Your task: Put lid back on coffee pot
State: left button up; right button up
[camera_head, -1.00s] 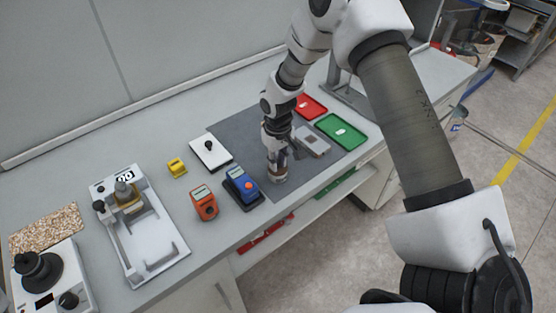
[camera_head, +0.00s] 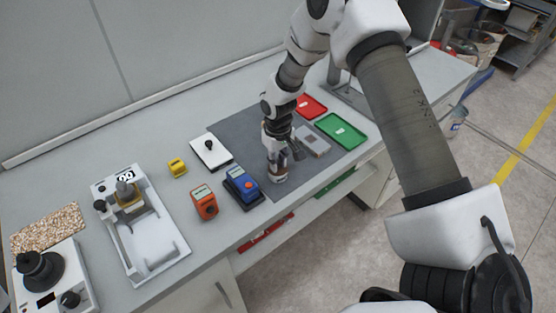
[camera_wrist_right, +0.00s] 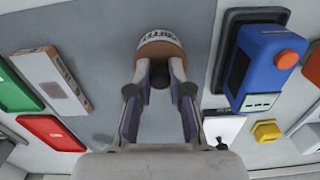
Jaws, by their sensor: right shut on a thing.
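The coffee pot (camera_head: 278,178) is a small round vessel with a pale lettered band, standing at the front edge of the dark grey mat. In the right wrist view its lettered band (camera_wrist_right: 158,37) lies just beyond a brown round part (camera_wrist_right: 160,52) with a black knob (camera_wrist_right: 159,80), which I take for the lid. My right gripper (camera_head: 279,158) points down over the pot; in its wrist view its fingertips (camera_wrist_right: 159,72) are shut around the knob. The fingers partly hide the lid, and I cannot tell whether it is seated on the pot. My left gripper is out of view.
A grey box (camera_head: 312,141), a red tray (camera_head: 310,106) and a green tray (camera_head: 341,131) lie right of the pot. A blue device (camera_head: 242,187), an orange device (camera_head: 204,203), a white plate with a black knob (camera_head: 211,152) and a yellow block (camera_head: 177,167) lie left.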

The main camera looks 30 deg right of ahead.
dwell(0.3)
jog(key=o, duration=1.2)
jog(key=shift+r, duration=0.1)
jog(key=shift+r+p, duration=2.9)
jog(key=shift+r, duration=0.55)
grip_shut()
jog(key=shift+f, duration=0.15)
jog(key=shift+f+b, duration=1.5)
jog(key=shift+f, duration=0.9)
jog(key=shift+r, duration=0.1)
